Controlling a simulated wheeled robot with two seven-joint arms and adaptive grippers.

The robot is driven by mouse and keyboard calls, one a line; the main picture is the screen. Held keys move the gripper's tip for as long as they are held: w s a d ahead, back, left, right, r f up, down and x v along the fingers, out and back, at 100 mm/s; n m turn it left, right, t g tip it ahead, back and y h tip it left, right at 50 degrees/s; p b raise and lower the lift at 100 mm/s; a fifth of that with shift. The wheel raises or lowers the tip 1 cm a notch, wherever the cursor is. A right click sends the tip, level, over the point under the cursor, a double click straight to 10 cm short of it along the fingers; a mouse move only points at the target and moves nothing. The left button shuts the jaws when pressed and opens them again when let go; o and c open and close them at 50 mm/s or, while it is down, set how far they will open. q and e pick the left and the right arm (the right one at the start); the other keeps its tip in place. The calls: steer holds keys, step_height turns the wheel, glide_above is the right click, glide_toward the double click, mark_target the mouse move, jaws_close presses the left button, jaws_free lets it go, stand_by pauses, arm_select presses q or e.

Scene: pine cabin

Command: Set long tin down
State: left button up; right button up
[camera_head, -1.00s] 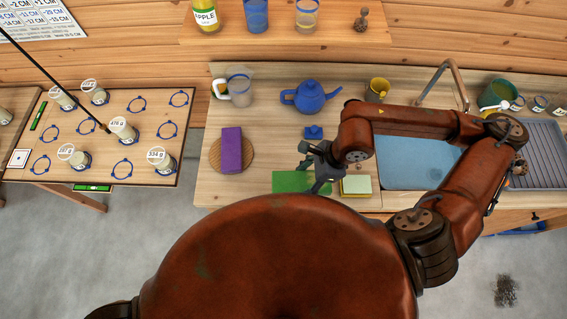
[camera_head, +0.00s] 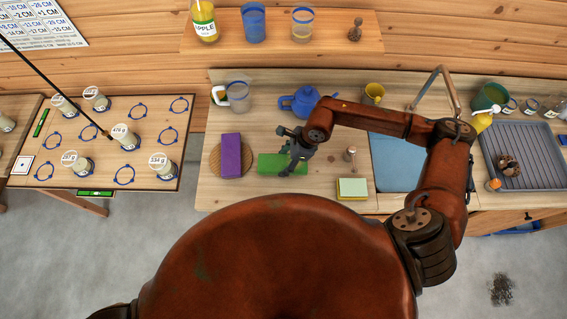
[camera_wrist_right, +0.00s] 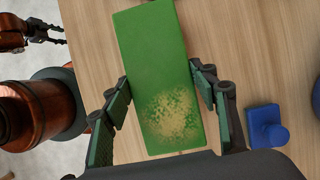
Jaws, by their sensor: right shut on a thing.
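The long tin is a green block (camera_head: 272,166) with a tan speckled patch, which shows in the wrist view (camera_wrist_right: 155,55). My right gripper (camera_head: 292,168) is shut on it, with a finger against each long side in the wrist view (camera_wrist_right: 162,95). The tin is over the counter, right of the purple box; I cannot tell whether its underside touches the wood. My left gripper (camera_wrist_right: 48,33) shows small and dark at the top left of the wrist view, too small to read.
A purple box (camera_head: 231,153) stands on a round wicker mat (camera_head: 215,163). A blue knobbed object (camera_wrist_right: 268,130) is beside the tin. A blue teapot (camera_head: 302,100) is behind. A sponge (camera_head: 352,189) and a small shaker (camera_head: 350,155) are to the right.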

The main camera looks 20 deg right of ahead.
mark_target(286, 161)
steer(key=shift+w+a+f, duration=0.1)
steer(key=shift+w+f, duration=0.25)
steer(key=shift+f, duration=0.05)
step_height(286, 161, down, 2)
steer(key=shift+f+p, duration=0.15)
steer(key=shift+p, duration=0.45)
steer(key=shift+f, duration=0.3)
steer(key=o, duration=1.8)
steer(key=shift+o, duration=0.2)
steer(key=shift+f, duration=0.1)
steer(key=b+v, duration=0.2)
steer(key=v, duration=1)
steer(key=shift+s, duration=0.1)
